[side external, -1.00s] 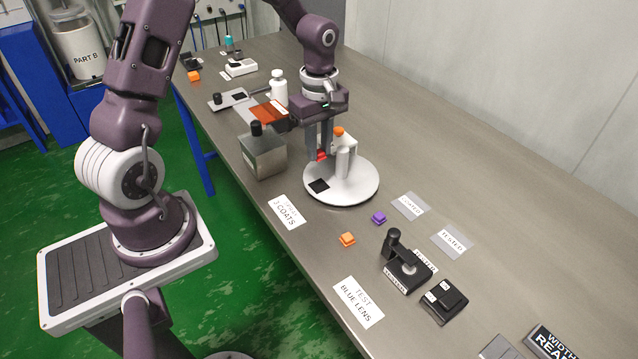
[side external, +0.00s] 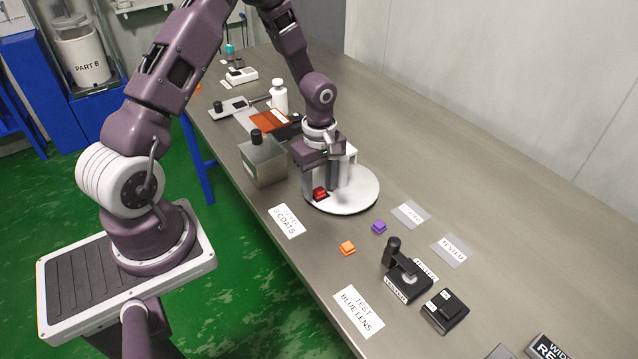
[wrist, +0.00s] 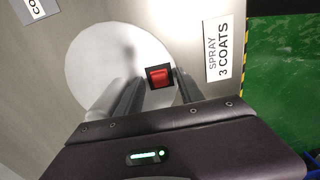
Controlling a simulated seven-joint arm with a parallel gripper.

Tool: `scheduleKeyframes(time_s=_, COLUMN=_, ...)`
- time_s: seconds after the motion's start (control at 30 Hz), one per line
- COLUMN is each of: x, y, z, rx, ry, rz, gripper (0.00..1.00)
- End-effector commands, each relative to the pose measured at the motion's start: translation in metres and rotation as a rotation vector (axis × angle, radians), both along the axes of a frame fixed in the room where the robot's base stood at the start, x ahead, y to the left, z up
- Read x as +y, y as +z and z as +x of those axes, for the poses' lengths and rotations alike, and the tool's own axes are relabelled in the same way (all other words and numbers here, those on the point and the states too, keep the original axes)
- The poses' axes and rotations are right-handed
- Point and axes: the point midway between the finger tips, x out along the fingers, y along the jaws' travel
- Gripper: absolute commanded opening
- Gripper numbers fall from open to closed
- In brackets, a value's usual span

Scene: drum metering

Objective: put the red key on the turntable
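The red key (side external: 320,194) sits on a black square on the white turntable (side external: 355,200), near its front left edge. In the wrist view the red key (wrist: 160,77) lies on the black square, with the square's dark border showing around it, and the turntable (wrist: 92,62) spreads to the left. My gripper (side external: 328,188) is low over the turntable. In the wrist view its fingers (wrist: 160,76) are spread on either side of the key, with a gap between each finger and the key.
A white bottle (side external: 351,156) stands on the turntable, mostly hidden behind my gripper. A metal can (side external: 264,160) with a black cap stands to the left. Orange (side external: 347,248) and purple (side external: 379,227) keys and a black stamp-like device (side external: 404,280) lie in front.

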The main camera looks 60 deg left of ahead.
Motion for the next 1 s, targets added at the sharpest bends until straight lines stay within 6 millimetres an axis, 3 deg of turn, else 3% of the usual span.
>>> scheduleKeyframes(time_s=0.23, x=0.000, y=0.001, z=0.000, rx=0.000, ry=0.000, rz=0.000, gripper=0.44)
scheduleKeyframes(time_s=0.37, x=0.001, y=0.013, z=0.001, rx=-0.003, ry=0.002, rz=0.002, gripper=0.44)
scheduleKeyframes(time_s=0.7, x=0.001, y=0.093, z=0.001, rx=-0.005, ry=0.001, rz=0.004, gripper=0.44)
scheduleKeyframes(time_s=1.0, x=-0.004, y=0.137, z=-0.003, rx=-0.016, ry=-0.054, rz=0.016, gripper=0.44)
